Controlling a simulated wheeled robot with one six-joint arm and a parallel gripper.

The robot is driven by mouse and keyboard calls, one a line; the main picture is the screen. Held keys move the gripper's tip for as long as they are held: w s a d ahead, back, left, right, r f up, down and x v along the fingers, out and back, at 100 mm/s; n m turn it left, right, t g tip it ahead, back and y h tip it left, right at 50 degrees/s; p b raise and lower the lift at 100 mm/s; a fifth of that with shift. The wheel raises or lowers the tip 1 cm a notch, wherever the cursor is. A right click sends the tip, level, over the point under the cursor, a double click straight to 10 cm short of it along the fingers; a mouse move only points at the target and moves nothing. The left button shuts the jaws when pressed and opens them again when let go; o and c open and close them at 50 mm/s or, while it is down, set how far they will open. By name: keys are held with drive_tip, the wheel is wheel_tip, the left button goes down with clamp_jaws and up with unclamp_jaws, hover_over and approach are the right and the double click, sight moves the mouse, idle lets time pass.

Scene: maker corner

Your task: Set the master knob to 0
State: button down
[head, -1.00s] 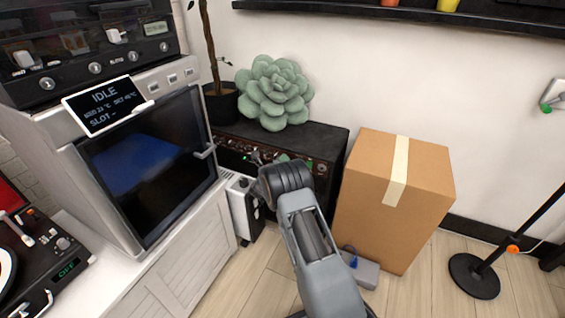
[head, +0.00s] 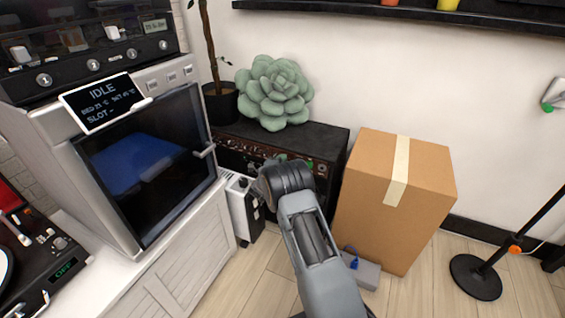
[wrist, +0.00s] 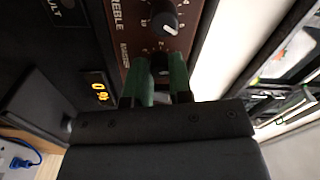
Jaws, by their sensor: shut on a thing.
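The master knob (wrist: 161,63) is a dark knob on the brown control panel (wrist: 134,75) in the wrist view, beside a small, partly readable label. My gripper (wrist: 163,78) has its two green fingers closed around it, one on each side. The fingers and the wrist hide most of the knob, so its pointer cannot be read. A small display with orange digits (wrist: 98,91) shows turned sideways and starts with 0; the rest is unclear. In the head view the black amplifier (head: 330,138) stands behind my arm, which hides the knob.
The treble knob (wrist: 164,22), with a white pointer, sits close to my fingers. A cardboard box (head: 385,220) stands right of the amplifier. A succulent (head: 274,95) is on top of it. A white cabinet with a glass-doored machine (head: 150,160) is to the left.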

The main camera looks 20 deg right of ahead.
drive_tip(key=n+p, duration=0.6)
drive_tip(key=n, duration=2)
drive_tip(key=shift+n+p, duration=0.3)
drive_tip(key=shift+n, duration=0.1)
idle(0.3)
drive_tip(key=c, duration=1)
unclamp_jaws()
drive_tip(key=p+v, duration=0.3)
drive_tip(key=v, duration=1.1)
drive_tip(key=shift+w+p, duration=0.1)
drive_tip(key=shift+p, duration=0.2)
